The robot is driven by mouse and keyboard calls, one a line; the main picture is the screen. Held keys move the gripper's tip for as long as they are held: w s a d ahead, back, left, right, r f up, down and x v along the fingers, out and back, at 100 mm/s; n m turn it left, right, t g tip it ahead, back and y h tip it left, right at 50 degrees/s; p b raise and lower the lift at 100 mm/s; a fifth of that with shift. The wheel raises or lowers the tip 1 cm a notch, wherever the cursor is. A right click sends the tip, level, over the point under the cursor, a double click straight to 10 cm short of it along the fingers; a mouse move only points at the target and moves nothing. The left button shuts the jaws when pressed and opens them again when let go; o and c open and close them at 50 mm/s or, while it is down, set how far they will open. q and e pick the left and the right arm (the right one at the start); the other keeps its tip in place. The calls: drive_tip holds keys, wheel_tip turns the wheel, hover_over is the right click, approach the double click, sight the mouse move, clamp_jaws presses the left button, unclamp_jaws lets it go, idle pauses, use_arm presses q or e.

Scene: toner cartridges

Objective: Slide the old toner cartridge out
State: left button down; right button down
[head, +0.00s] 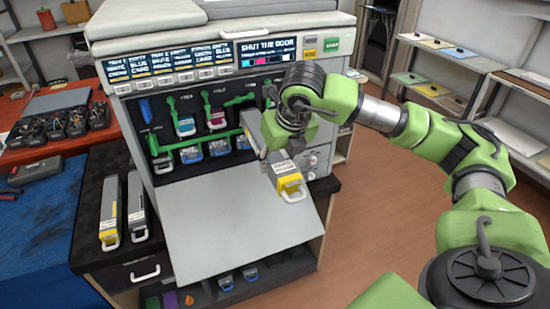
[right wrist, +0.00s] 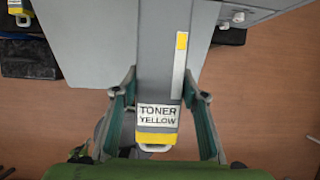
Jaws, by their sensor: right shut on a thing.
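The toner cartridge (head: 289,183) is a long grey box with a yellow end, a white handle and a label; in the right wrist view (right wrist: 159,90) the label reads "TONER YELLOW". It juts from the right part of the printer's (head: 210,75) open front, above the lowered door (head: 225,215). Whether its far end is still in a slot is hidden. My right gripper (head: 280,150) is over the cartridge, its fingers on both sides of it; in the right wrist view the gripper (right wrist: 163,100) is shut on it. My left gripper is not in view.
Several coloured cartridges sit in the printer bay. The printer display reads "SHUT THE DOOR". Floor (head: 375,220) at right is clear.

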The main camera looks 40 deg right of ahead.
sight(285, 169)
drive_tip(key=shift+r, duration=0.1)
drive_tip(key=shift+s+a+r, duration=0.2)
drive_tip(key=shift+s+r, duration=0.15)
drive_tip(key=shift+s, duration=0.45)
drive_tip(key=shift+s+a+r, duration=0.2)
drive_tip(key=shift+s+r, duration=0.1)
drive_tip(key=shift+s, duration=0.55)
drive_tip(key=shift+s+a+r, duration=0.2)
drive_tip(key=shift+s+r, duration=0.15)
drive_tip(key=shift+s, duration=0.45)
